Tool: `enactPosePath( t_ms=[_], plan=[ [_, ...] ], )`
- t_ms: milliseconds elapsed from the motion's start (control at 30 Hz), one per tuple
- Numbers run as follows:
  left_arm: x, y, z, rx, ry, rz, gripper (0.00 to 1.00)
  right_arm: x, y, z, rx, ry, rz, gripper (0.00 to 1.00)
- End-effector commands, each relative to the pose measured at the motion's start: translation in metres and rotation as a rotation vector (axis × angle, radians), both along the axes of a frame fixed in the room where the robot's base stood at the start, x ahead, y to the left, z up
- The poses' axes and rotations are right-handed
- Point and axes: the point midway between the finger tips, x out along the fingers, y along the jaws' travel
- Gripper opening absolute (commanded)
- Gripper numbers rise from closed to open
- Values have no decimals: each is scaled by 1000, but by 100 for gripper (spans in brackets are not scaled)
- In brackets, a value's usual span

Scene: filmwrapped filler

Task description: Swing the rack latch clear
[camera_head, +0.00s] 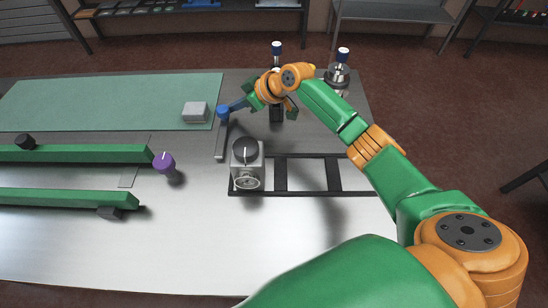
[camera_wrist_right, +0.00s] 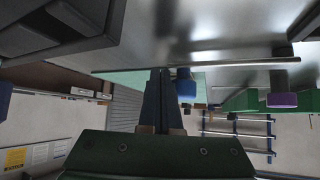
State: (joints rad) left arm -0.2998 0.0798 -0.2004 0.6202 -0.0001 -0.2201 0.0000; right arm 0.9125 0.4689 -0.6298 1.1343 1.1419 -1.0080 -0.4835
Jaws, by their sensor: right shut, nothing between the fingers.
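A flat grey bar (camera_head: 219,145) with a blue knob (camera_head: 222,113) at its far end lies left of the black ladder-like rack (camera_head: 281,174); it looks like the latch. My right gripper (camera_head: 228,108) reaches in from the right, its dark fingers shut and empty at the blue knob. In the wrist view the shut fingers (camera_wrist_right: 162,85) stand just left of the blue knob (camera_wrist_right: 186,88); whether they touch it I cannot tell. A grey block with a dark round dial (camera_head: 245,150) sits at the rack's left end. My left gripper is out of view.
Two green rails (camera_head: 75,153) and a purple knob (camera_head: 164,161) are at the left. A small grey box (camera_head: 195,112) sits on the green mat (camera_head: 110,100). Blue-topped posts (camera_head: 343,54) stand at the back right. The front of the metal table (camera_head: 150,245) is clear.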

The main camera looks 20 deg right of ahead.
Motion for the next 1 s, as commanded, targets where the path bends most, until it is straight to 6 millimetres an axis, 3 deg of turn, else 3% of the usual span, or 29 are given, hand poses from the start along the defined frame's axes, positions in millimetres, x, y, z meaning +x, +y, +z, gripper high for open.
enactPosePath(
  t_ms=[167,533,1000],
  plan=[
    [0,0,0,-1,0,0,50,-6,-6,7,0,-2,0,0],
    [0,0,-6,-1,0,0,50,-39,-34,44,1,-3,0,0],
    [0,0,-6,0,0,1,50,-42,-36,48,1,-2,0,0]
  ],
)
